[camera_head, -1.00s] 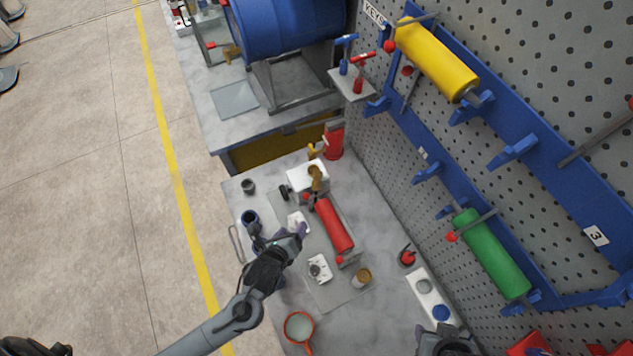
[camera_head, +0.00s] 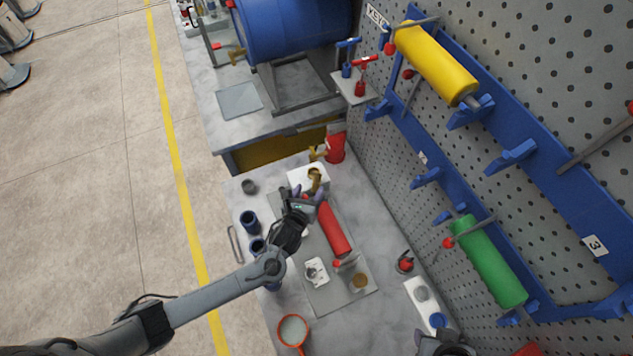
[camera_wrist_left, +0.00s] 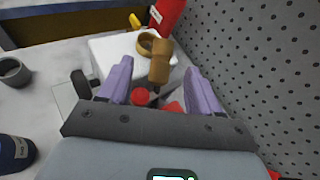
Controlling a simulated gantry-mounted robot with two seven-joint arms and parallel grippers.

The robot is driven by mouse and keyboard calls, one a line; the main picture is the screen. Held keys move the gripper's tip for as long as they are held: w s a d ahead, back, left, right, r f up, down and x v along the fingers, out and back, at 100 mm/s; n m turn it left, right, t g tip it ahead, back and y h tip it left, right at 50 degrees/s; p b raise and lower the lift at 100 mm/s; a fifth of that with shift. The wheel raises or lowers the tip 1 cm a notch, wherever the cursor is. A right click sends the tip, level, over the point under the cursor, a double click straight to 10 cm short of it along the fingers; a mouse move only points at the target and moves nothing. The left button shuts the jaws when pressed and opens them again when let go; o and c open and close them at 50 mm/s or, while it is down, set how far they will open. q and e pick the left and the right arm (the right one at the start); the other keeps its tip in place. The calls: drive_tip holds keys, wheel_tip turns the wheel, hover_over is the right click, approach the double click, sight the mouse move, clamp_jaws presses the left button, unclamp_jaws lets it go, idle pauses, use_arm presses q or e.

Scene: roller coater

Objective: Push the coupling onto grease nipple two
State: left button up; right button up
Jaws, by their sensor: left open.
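My left gripper (camera_head: 307,196) is open, with its two purple fingers spread over the near end of a white block (camera_head: 302,176). In the left wrist view its fingers (camera_wrist_left: 157,80) stand either side of a brown-gold stem (camera_wrist_left: 159,62) and a red round knob (camera_wrist_left: 140,96). I cannot tell whether they touch either. The white block (camera_wrist_left: 112,48) has a brass ring (camera_wrist_left: 148,42) at its top. A red roller (camera_head: 334,230) lies beside the gripper. I cannot make out which part is the coupling or grease nipple two. My right gripper (camera_head: 443,343) shows only partly at the bottom edge.
Dark blue cups (camera_head: 249,221) stand along the bench's left edge. A grey cup (camera_head: 249,187) is farther back. A small white device (camera_head: 316,271) and a brown cup (camera_head: 359,281) stand nearer. A pegboard (camera_head: 455,165) bounds the right.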

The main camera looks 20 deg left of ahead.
sight(316, 183)
use_arm(q)
drive_tip(key=shift+d+f+p+x, duration=0.1)
drive_tip(key=shift+d+p+x, duration=0.1)
drive_tip(key=shift+x, duration=0.95)
drive_tip(key=shift+d+f+p+x, duration=0.15)
drive_tip(key=shift+x, duration=1)
drive_tip(key=shift+w+f, duration=0.15)
drive_tip(key=shift+w, duration=0.05)
drive_tip(key=shift+c, duration=0.4)
clamp_jaws()
